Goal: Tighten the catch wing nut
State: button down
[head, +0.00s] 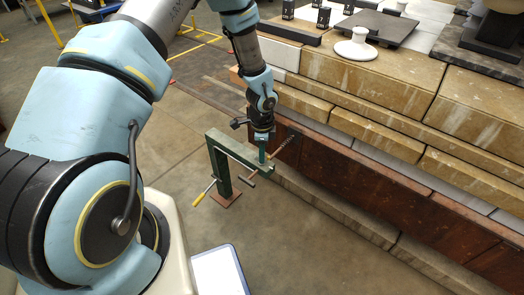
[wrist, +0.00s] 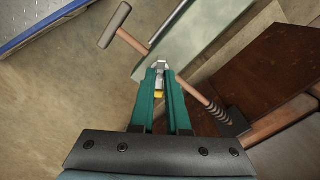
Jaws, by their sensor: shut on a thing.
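A green metal stand (head: 221,172) rises from a rusty foot plate on the floor, with an arm reaching right at its top. Its pale green surface also shows in the wrist view (wrist: 205,50). My gripper (head: 262,158) points down onto the right end of that arm. In the wrist view its teal fingers (wrist: 160,82) are closed around a small silver piece, which appears to be the catch wing nut (wrist: 160,68). A bit of yellow (wrist: 158,94) shows between the fingers. The fingers hide much of the nut, and how far it is turned cannot be seen.
A rod with a coiled dark end (head: 286,146) sticks out right of the fingers. Stacked stone blocks (head: 350,80) stand close on the right. Floor in front is open.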

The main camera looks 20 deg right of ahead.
jog(key=m+p, duration=0.1)
jog(key=m, duration=0.2)
jog(key=shift+r+m+p, duration=0.15)
jog(key=shift+m+p, duration=0.2)
jog(key=shift+m, duration=0.05)
jog(key=shift+m+p, duration=0.7)
jog(key=shift+m, duration=1)
jog(key=c, duration=0.9)
grip_release()
notch_tip(320, 180, up, 10)
jog(key=shift+r+p, duration=0.25)
jog(key=shift+p, duration=0.2)
